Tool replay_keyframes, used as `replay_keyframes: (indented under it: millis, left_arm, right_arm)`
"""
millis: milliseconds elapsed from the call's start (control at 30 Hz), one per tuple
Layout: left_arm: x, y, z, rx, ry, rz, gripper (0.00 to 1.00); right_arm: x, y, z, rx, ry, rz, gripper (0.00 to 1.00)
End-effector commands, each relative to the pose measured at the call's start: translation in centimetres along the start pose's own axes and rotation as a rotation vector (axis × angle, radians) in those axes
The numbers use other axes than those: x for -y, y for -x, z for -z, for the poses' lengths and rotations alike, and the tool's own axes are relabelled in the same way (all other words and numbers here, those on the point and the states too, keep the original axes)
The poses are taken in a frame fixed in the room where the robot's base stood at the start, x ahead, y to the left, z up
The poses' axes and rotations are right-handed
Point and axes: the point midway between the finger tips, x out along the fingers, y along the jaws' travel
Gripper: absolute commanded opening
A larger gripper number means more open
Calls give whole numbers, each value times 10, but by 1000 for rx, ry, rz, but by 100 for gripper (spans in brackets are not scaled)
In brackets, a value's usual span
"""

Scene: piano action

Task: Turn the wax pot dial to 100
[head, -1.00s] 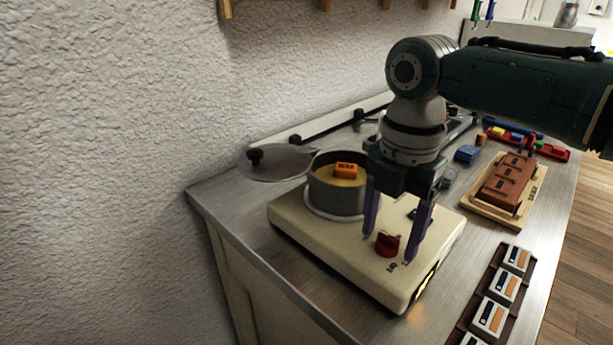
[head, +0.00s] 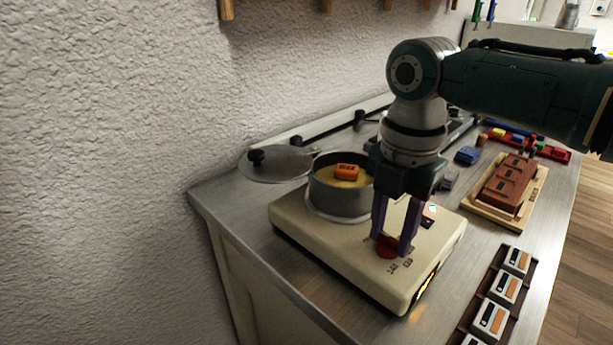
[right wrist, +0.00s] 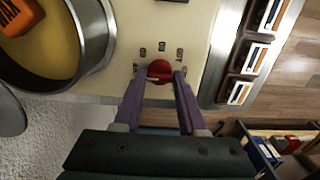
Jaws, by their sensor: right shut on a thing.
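The red dial (head: 388,246) sits on the front of the cream wax pot base (head: 340,250). My right gripper (head: 392,247) points down with its purple fingers shut on the dial's sides. In the right wrist view the red dial (right wrist: 160,71) is between the two fingertips (right wrist: 160,76), with small dark marks around it, too small to read. The grey pot (head: 335,197) stands on the base with yellow wax and an orange block (head: 347,171) in it. My left gripper is not in view.
A round grey lid (head: 275,165) lies left of the pot. A wooden board (head: 480,205) with a brown block (head: 508,187) is to the right. A dark rack (head: 468,325) with several white-and-orange pieces lies front right. The wall is at the left.

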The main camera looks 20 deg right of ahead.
Motion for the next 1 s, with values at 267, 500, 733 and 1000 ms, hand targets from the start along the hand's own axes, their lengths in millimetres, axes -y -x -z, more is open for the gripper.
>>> replay_keyframes:
  millis: [267,500,733,1000]
  left_arm:
    - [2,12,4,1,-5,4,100]
    - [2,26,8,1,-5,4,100]
    - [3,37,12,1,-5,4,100]
    - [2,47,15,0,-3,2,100]
  right_arm:
    - [0,3,0,-2,-136,2,0]
    - [0,3,1,-3,-346,2,0]
    - [0,3,1,-2,-567,2,0]
    - [0,2,1,-2,-823,2,0]
